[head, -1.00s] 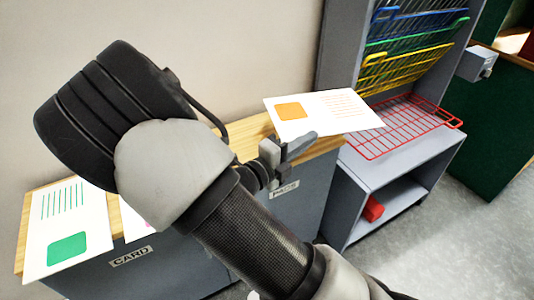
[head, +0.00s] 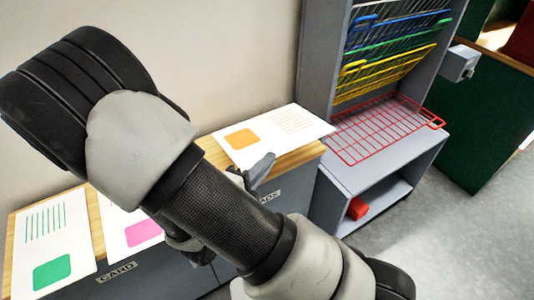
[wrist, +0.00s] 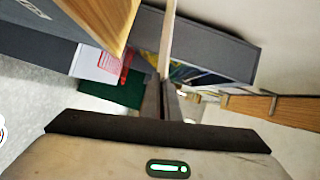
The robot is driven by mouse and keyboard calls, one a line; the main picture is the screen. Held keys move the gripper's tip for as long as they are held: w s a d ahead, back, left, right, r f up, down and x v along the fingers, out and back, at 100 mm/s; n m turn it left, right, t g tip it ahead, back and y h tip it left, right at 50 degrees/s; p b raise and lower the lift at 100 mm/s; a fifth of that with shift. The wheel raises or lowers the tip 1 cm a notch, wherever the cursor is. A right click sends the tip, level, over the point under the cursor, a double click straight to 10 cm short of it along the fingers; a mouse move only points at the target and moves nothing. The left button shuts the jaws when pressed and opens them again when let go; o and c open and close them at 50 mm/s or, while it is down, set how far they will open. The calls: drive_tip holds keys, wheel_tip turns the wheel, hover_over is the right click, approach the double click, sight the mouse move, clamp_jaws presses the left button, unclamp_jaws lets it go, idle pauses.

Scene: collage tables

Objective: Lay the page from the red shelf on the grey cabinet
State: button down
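The page (head: 290,127), white with an orange square and faint orange lines, is over the wooden top of the right grey cabinet (head: 290,205). My gripper (head: 262,170) is at the page's front edge, with its fingers partly hidden by my arm. In the wrist view the page (wrist: 168,40) shows edge-on as a thin pale strip between the close-set fingertips (wrist: 164,90). I cannot tell whether the page touches the wood. The red shelf (head: 375,135) is a lowered wire rack and is empty.
Blue (head: 365,35), green (head: 400,40) and yellow (head: 385,75) wire racks hang tilted above the red shelf. A page with a green square (head: 52,235) and one with a pink patch (head: 143,232) lie on the left cabinet. A red block (head: 358,208) sits in the lower compartment.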

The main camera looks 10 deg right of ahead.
drive_tip(key=shift+w+a+f+b, duration=0.4)
drive_tip(key=shift+w+f+b, duration=0.95)
drive_tip(key=shift+f, duration=0.45)
drive_tip(key=shift+w+a+f+b, duration=0.45)
drive_tip(key=shift+w+f+b, duration=0.65)
drive_tip(key=shift+f+b, duration=0.6)
drive_tip(key=shift+w+a+f+b, duration=0.4)
drive_tip(key=shift+w+f+b, duration=0.85)
drive_tip(key=shift+f, duration=0.7)
drive_tip(key=c, duration=1.1)
unclamp_jaws()
drive_tip(key=shift+s, duration=0.1)
drive_tip(key=shift+f, duration=0.3)
